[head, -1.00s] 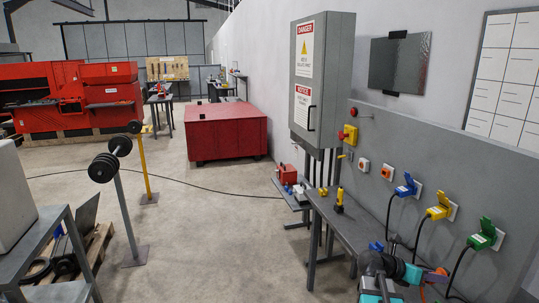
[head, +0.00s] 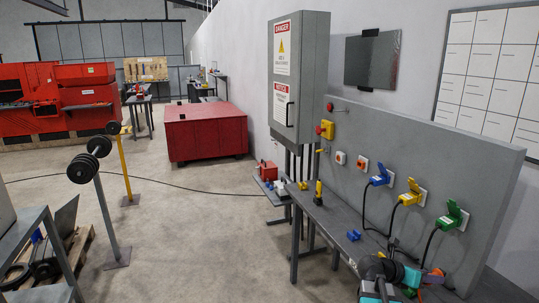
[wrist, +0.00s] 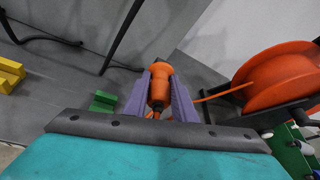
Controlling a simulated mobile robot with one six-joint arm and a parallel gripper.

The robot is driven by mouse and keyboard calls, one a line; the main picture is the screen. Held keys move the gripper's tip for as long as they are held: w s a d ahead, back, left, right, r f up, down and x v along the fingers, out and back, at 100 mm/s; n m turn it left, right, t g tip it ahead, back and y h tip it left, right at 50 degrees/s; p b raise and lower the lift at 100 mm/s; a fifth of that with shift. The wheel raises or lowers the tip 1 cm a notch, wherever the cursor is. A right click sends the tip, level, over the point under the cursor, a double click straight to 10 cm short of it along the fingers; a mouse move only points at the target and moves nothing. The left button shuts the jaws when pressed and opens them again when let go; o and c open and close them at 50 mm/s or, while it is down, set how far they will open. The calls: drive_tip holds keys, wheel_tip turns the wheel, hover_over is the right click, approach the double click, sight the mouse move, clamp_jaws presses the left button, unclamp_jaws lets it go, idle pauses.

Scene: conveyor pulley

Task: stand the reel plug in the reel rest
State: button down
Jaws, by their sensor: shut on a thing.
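The reel plug (wrist: 158,88), orange with a dark end, is between the two purple fingers of my gripper (wrist: 160,80) in the wrist view. My gripper is shut on it above the grey bench. An orange cable reel (wrist: 277,76) stands at the right, and an orange cable runs from it toward the plug. In the head view my wrist covers the fingers and the plug at the bottom; a bit of orange reel (head: 433,278) shows beside it. I cannot pick out the reel rest for sure.
A green block (wrist: 103,101) and a yellow block (wrist: 10,75) are on the bench in the wrist view. Blue (head: 381,177), yellow (head: 411,193) and green (head: 450,217) sockets, with black cables hanging, line the panel. A yellow-black tool (head: 318,193) stands on the bench.

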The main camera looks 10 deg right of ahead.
drive_tip(key=shift+s+d+f, duration=0.1)
drive_tip(key=shift+s+f, duration=0.05)
drive_tip(key=shift+s, duration=0.1)
drive_tip(key=shift+w+a, duration=0.15)
drive_tip(key=shift+a, duration=0.15)
drive_tip(key=shift+w, duration=0.1)
idle(2.2)
